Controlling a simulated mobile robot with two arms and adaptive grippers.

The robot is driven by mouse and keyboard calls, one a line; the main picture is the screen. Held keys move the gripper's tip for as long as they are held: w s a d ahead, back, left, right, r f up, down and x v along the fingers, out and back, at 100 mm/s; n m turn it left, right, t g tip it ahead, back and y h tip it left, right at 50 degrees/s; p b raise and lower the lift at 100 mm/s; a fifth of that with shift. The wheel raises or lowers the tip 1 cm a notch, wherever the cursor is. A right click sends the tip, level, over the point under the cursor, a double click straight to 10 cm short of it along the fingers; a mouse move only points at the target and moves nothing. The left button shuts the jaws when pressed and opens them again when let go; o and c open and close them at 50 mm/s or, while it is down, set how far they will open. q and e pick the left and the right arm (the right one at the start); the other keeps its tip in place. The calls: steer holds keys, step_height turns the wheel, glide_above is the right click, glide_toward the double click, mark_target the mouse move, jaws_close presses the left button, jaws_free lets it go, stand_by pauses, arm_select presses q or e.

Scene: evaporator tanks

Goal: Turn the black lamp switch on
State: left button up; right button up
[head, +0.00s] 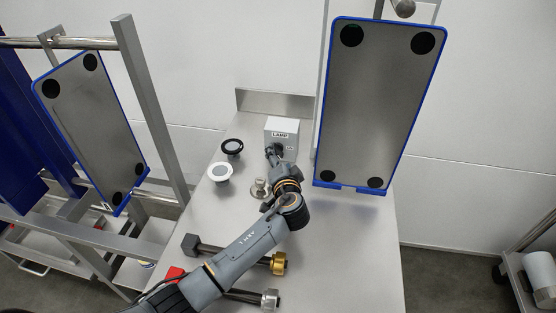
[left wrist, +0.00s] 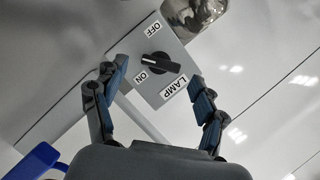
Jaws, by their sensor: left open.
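The black lamp switch (left wrist: 161,63) is a rotary knob on a light grey box (head: 281,126) labelled LAMP, at the back of the table. In the left wrist view, OFF and ON labels sit on either side of the knob. In the head view the left gripper (head: 274,155) is in front of the box and partly hides the switch. My right gripper is not in view.
A black-rimmed round part (head: 232,147) and a white-rimmed one (head: 220,172) lie left of the box. A small metal part (head: 260,188) is close to my left arm. A tall blue-edged panel (head: 375,105) stands to the right. The table's front right is clear.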

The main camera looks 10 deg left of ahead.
mark_target(277, 153)
arm_select(q)
steer(key=shift+b+x, duration=0.6)
steer(key=shift+x, duration=1.05)
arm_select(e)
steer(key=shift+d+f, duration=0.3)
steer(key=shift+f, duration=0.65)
arm_select(q)
steer(key=c, duration=1.2)
steer(key=shift+o, duration=0.2)
